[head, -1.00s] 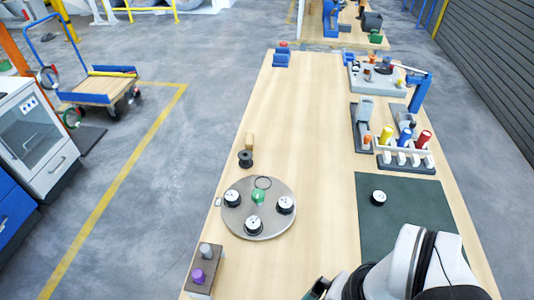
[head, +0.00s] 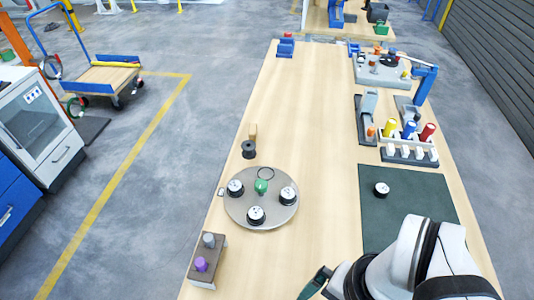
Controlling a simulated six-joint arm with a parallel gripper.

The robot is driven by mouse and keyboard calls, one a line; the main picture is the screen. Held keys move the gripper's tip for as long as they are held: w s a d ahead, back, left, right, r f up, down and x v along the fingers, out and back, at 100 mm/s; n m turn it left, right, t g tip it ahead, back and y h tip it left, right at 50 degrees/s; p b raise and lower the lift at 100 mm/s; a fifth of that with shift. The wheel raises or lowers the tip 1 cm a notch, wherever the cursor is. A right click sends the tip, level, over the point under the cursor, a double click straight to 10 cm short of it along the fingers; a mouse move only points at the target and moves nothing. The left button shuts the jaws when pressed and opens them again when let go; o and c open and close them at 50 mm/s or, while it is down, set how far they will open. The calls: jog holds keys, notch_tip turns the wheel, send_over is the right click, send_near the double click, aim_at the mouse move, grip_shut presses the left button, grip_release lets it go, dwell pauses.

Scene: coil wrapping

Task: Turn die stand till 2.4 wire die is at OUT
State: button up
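The die stand (head: 236,208) is a round grey turntable near the left edge of the bench, with a green knob (head: 261,186) at its middle. Three black dies with white tops sit on it: one at left (head: 235,188), one at right (head: 288,195) and one at front (head: 256,215). Their sizes are too small to read. A small pale tag (head: 221,191) lies at the stand's left edge, next to the left die; its text is unreadable. My gripper (head: 315,284) shows only partly at the bottom edge, right of and nearer than the stand; its opening is hidden.
A block with purple and grey knobs (head: 205,262) stands in front of the stand, a black spool (head: 248,150) behind it. A dark green mat (head: 408,215) with one more die (head: 381,189) lies at right. A rack of coloured handles (head: 408,152) stands beyond. The bench middle is clear.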

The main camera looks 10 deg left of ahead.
jog(key=shift+c, duration=0.2)
jog(key=w+r, duration=0.1)
jog(key=w, duration=0.2)
jog(key=w+a+r, duration=0.1)
jog(key=w+r, duration=0.1)
jog(key=w, duration=0.2)
jog(key=w+a+r, duration=0.1)
jog(key=w, duration=0.2)
jog(key=shift+w+r, duration=0.25)
jog(key=shift+w, duration=0.05)
jog(key=c, duration=0.3)
jog(key=h, duration=0.2)
send_over(261, 184)
notch_tip(261, 184, down, 6)
jog(key=r, duration=0.1)
notch_tip(261, 184, down, 15)
jog(key=shift+r, duration=0.15)
jog(key=shift+f+y, duration=0.3)
jog(key=shift+f, duration=0.25)
jog(key=shift+c, duration=0.3)
